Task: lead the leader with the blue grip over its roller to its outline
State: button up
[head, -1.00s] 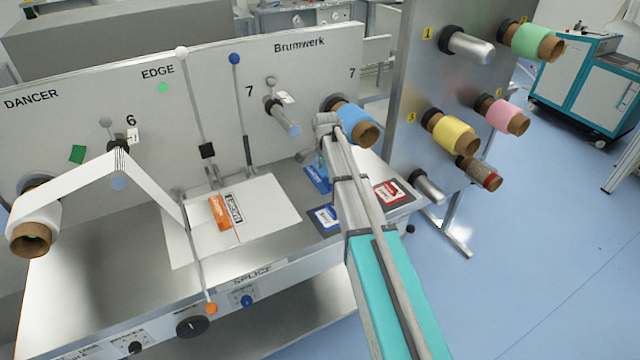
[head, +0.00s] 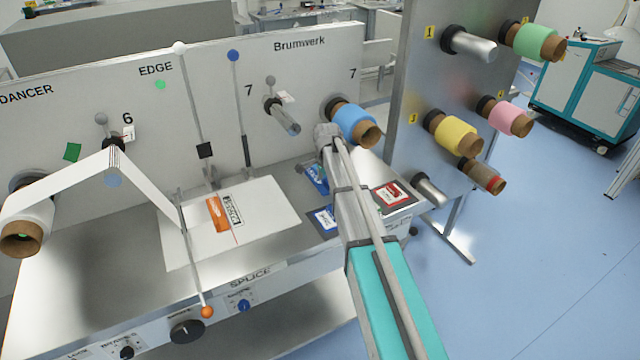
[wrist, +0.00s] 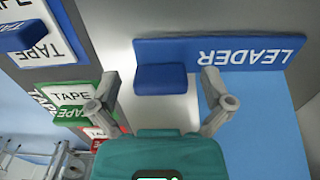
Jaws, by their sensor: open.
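The blue leader (head: 317,180) lies at the right end of the splice table, below the blue roll (head: 355,122), partly hidden by my arm. In the wrist view its blue strip marked LEADER (wrist: 240,54) runs across the top, with the blue grip (wrist: 160,78) standing out near its left end. My gripper (wrist: 160,76) is open, one finger on either side of the grip, with gaps showing; the head view hides the fingers behind my arm. The bare roller marked 7 (head: 283,118) sticks out of the panel up and left. A printed outline (head: 233,209) shows on the white sheet.
An orange piece (head: 217,214) lies on the white sheet (head: 265,200). Blue and red TAPE cards (head: 390,192) lie near the leader. Thin upright rods (head: 240,110) stand between the sheet and roller 7. A rack panel with coloured rolls (head: 453,132) stands at right.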

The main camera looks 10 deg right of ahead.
jog(key=c, duration=1.2)
jog(key=shift+r, duration=0.15)
jog(key=shift+r+p, duration=0.9)
jog(key=shift+p, duration=0.15)
jog(key=s+r+p, duration=1.1)
jog(key=s, duration=0.3)
jog(key=shift+a, duration=0.3)
jog(key=w+r+p, duration=1.4)
jog(key=r+p, duration=0.2)
jog(key=shift+d+r, duration=0.25)
jog(key=shift+d, duration=0.05)
